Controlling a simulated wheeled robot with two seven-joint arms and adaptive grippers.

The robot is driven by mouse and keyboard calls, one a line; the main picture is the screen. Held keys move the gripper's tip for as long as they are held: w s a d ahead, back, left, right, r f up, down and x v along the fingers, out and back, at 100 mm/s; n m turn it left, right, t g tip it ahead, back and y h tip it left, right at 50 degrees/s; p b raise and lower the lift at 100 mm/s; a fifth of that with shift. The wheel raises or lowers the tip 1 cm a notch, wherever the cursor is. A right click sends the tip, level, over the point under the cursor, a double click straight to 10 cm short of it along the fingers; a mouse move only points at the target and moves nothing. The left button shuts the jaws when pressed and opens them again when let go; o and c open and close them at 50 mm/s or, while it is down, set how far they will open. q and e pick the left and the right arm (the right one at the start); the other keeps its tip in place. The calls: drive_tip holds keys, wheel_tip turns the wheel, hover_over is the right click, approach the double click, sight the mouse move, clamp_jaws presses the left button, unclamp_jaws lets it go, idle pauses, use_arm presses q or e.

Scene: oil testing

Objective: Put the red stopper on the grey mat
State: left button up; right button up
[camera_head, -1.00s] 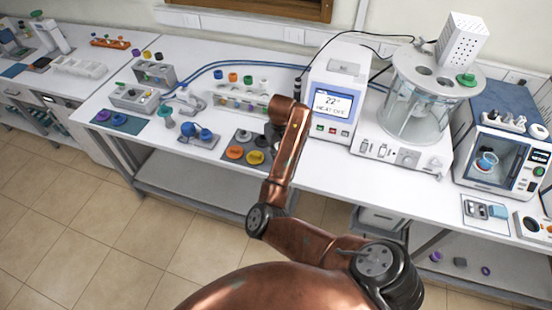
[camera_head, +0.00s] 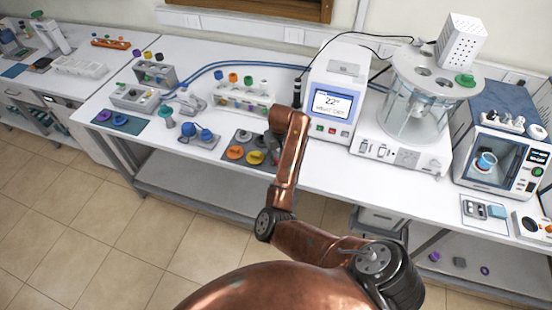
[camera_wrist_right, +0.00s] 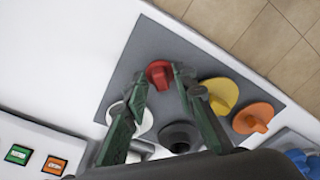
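The red stopper (camera_wrist_right: 160,73) shows in the right wrist view between the two dark green fingertips of my right gripper (camera_wrist_right: 159,76), which meet it on both sides. It is over the grey mat (camera_wrist_right: 128,72); I cannot tell whether it touches the mat. In the head view, my right gripper (camera_head: 271,148) is low at the right end of the mat (camera_head: 232,163), mostly behind my wrist, and the red stopper is hidden. My left gripper is out of view.
A yellow stopper (camera_wrist_right: 219,95), an orange stopper (camera_wrist_right: 254,118), a dark grey stopper (camera_wrist_right: 180,136) and a white stopper (camera_wrist_right: 134,117) are around the gripper. A tube rack (camera_head: 240,102) stands behind the mat, and a heating device (camera_head: 334,100) to the right.

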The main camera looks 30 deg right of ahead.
drive_tip(key=shift+r, duration=0.15)
wheel_tip(320, 180, up, 12)
drive_tip(key=s, duration=0.1)
idle(0.5)
drive_tip(key=shift+s, duration=0.1)
